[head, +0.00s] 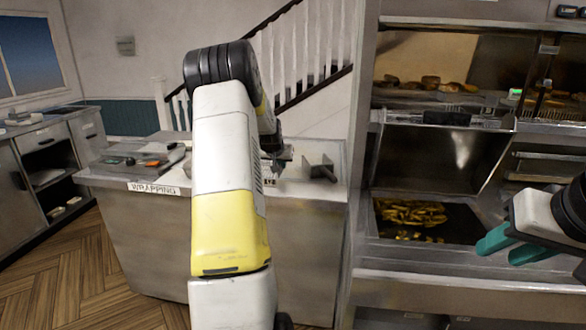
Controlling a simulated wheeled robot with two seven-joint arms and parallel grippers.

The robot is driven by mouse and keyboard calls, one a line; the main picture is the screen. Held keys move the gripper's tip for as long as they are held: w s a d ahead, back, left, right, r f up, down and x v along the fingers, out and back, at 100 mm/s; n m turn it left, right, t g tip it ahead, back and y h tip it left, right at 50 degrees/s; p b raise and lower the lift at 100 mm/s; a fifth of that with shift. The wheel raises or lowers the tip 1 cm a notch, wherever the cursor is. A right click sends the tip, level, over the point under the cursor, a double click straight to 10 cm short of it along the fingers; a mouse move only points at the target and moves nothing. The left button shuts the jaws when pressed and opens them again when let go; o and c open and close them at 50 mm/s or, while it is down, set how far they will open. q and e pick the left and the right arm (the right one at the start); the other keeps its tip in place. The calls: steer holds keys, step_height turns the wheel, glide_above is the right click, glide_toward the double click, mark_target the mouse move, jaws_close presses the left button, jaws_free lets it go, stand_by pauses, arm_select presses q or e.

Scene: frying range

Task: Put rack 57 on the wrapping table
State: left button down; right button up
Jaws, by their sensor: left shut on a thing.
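The wrapping table (145,235), with a steel front and a "WRAPPING" label on its edge, stands left of the fryer. My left arm rises in front of it and bends over at the top. My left gripper (272,142) is mostly hidden behind that arm, over the table top. It is shut on a greyish thing (284,153), taken to be rack 57; little of it shows and no number can be read. I cannot tell whether it touches the table. My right gripper (510,246), with teal fingers, is open and empty before the fryer.
A dark grey stand (320,168) is on the table's right part; small tools (150,160) lie on its left. The fryer bay (425,220) holds golden food, with a heated shelf of food (430,85) above. A counter (50,130) stands far left. Wooden floor between is clear.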

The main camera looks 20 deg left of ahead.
arm_select(q)
steer(key=w+a, duration=0.2)
steer(key=a, duration=0.2)
steer(key=shift+w+a+f, duration=0.15)
steer(key=shift+w+a, duration=0.2)
steer(key=shift+w, duration=0.05)
steer(key=shift+w+a+f, duration=0.1)
steer(key=shift+f, duration=1.7)
steer(key=c, duration=1.5)
jaws_free()
steer(key=shift+f, duration=0.15)
